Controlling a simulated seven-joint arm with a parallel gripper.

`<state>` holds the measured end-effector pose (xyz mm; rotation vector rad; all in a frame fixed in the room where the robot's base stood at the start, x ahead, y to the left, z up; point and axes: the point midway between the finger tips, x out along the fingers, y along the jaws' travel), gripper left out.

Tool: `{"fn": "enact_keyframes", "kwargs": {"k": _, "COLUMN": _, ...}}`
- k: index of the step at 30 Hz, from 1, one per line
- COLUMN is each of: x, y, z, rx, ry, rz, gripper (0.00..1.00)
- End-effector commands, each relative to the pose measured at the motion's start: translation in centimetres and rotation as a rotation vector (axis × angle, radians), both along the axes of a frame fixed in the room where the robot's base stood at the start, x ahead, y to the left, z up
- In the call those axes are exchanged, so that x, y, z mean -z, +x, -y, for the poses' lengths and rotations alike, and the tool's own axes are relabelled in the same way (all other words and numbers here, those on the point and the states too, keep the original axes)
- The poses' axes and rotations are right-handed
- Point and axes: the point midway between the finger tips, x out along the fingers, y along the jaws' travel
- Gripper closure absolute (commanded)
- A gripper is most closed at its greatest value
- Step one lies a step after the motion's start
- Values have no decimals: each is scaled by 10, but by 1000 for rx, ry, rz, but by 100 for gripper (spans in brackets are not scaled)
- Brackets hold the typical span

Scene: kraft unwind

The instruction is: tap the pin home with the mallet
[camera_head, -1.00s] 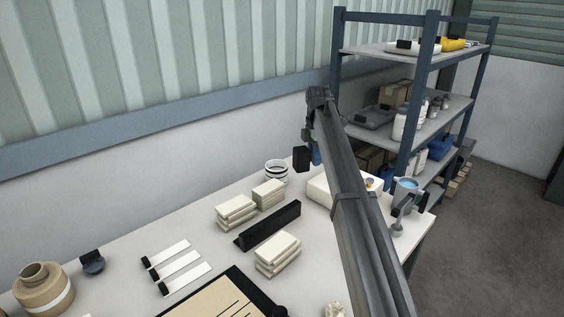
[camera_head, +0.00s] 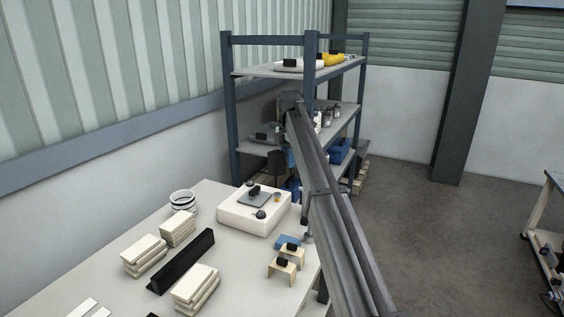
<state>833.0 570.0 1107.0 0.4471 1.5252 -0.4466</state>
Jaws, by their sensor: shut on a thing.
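My gripper (camera_head: 287,152) hangs below the far end of my arm, over the back of the table by the shelf rack, and is partly hidden by the arm. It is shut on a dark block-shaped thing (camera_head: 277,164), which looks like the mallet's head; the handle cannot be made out. A white block (camera_head: 238,217) on the table below bears a grey plate with a black knob, a small orange ring (camera_head: 277,198) and a dark round knob. I cannot tell which of these small parts is the pin. The held thing is apart from the white block.
The shelf rack (camera_head: 312,85) stands just behind my gripper. On the table are stacked pale slabs (camera_head: 143,257), a black bar (camera_head: 182,262), a striped roll (camera_head: 183,201), a blue block (camera_head: 289,242) and small wooden brackets (camera_head: 281,268). Open floor (camera_head: 410,235) lies to the right.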

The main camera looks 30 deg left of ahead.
Motion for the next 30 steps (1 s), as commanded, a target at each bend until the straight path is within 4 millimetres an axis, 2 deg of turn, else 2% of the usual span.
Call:
{"fn": "enact_keyframes", "kwargs": {"k": 11, "x": 5, "y": -2, "z": 1, "rx": -48, "ry": 0, "rz": 0, "gripper": 100}}
{"fn": "enact_keyframes", "kwargs": {"k": 30, "x": 46, "y": -2, "z": 1, "rx": -47, "ry": 0, "rz": 0, "gripper": 100}}
